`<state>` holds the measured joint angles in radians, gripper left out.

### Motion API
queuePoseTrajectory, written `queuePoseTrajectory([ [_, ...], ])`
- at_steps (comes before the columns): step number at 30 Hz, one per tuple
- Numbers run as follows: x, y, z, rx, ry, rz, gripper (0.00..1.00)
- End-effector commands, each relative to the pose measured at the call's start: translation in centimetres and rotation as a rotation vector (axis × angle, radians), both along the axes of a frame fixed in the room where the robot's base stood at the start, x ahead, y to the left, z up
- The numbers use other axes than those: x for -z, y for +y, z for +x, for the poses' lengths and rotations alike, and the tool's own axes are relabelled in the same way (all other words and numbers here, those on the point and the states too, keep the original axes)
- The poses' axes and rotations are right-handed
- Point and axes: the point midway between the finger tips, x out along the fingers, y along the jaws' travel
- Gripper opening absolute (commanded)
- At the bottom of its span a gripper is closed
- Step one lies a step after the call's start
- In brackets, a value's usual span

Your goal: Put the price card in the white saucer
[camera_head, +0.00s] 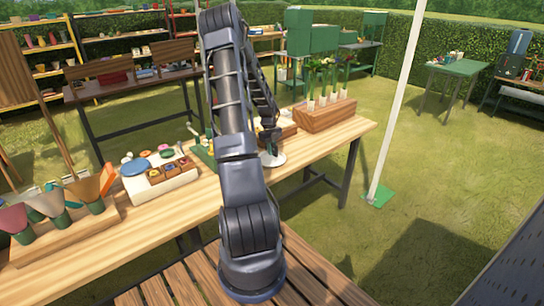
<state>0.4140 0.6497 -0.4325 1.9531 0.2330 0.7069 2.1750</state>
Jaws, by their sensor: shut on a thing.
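My gripper (269,141) is at the end of my arm, above the wooden table, and points down. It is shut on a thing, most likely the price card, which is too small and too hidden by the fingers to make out. The white saucer (273,160) is a pale round dish on the table, directly below my gripper in the picture. I cannot tell whether the held thing touches the saucer.

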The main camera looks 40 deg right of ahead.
Motion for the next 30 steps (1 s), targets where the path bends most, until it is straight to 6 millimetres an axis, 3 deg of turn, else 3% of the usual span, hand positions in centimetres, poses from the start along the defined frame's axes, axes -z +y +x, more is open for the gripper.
queuePoseTrajectory([
  [7, 3.3, 0.0, -0.1, 0.000, 0.002, 0.002, 0.00],
  [19, 3.7, 0.0, 0.0, 0.000, 0.001, 0.001, 0.00],
  [20, 3.8, 0.0, 0.0, 0.000, 0.001, 0.001, 0.16],
  [23, 3.7, 0.0, 0.0, 0.000, 0.001, 0.001, 0.36],
  [30, 3.7, 0.0, 0.0, 0.000, 0.001, 0.001, 0.36],
])
